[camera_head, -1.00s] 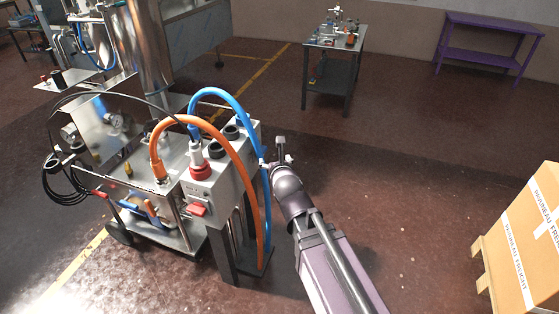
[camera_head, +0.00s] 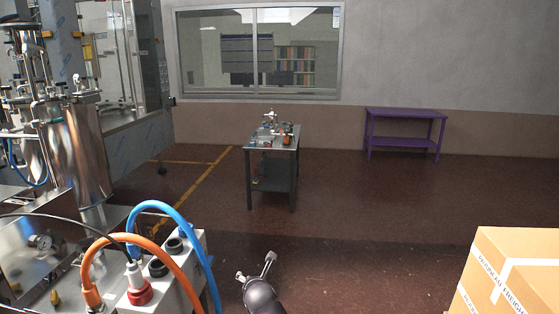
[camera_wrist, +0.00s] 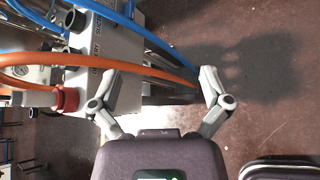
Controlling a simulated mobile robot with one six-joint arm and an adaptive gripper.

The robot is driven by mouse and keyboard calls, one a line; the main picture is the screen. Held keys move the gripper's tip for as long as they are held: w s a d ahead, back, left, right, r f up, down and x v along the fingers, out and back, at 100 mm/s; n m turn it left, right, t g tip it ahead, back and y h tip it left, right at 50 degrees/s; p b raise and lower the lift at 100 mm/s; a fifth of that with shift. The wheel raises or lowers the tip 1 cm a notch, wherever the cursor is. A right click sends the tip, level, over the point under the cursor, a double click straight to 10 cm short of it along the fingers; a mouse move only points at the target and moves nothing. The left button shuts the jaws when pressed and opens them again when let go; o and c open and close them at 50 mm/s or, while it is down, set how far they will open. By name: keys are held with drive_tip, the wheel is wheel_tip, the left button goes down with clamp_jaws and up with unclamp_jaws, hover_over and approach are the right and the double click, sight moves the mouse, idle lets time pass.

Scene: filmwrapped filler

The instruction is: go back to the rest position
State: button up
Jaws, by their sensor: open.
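My gripper (camera_head: 255,267) shows at the bottom of the head view, just right of the hoses on the machine's grey control box (camera_head: 190,268). In the wrist view my gripper (camera_wrist: 158,73) has its two grey fingers spread wide. Nothing is held between them. The orange hose (camera_wrist: 150,68) and blue hose (camera_wrist: 150,32) run across the view beyond the fingers. I cannot tell how far the fingers are from the hoses. Most of my arm is below the head view's edge.
A steel filling machine (camera_head: 88,150) stands at the left. A small work table (camera_head: 272,150) with several items stands mid-room, and a purple table (camera_head: 405,115) is by the wall. A taped cardboard box (camera_head: 510,270) is at lower right. The floor between is clear.

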drive_tip(key=s+d+f+m+g+h, duration=0.1)
drive_tip(key=d+f+m+g+h, duration=0.15)
drive_tip(key=d+m, duration=0.45)
drive_tip(key=s+d+f+m+g+h, duration=0.1)
drive_tip(key=s+d+f+m+g, duration=0.1)
drive_tip(key=d+f+m, duration=0.4)
drive_tip(key=s+d+m+g, duration=0.7)
drive_tip(key=d+m, duration=0.5)
drive_tip(key=m, duration=0.7)
drive_tip(key=s, duration=0.2)
drive_tip(key=shift+s+d+f+y, duration=0.2)
drive_tip(key=shift+s+f+y, duration=0.1)
drive_tip(key=shift+s+y, duration=0.05)
drive_tip(key=shift+c, duration=0.3)
drive_tip(key=c, duration=0.5)
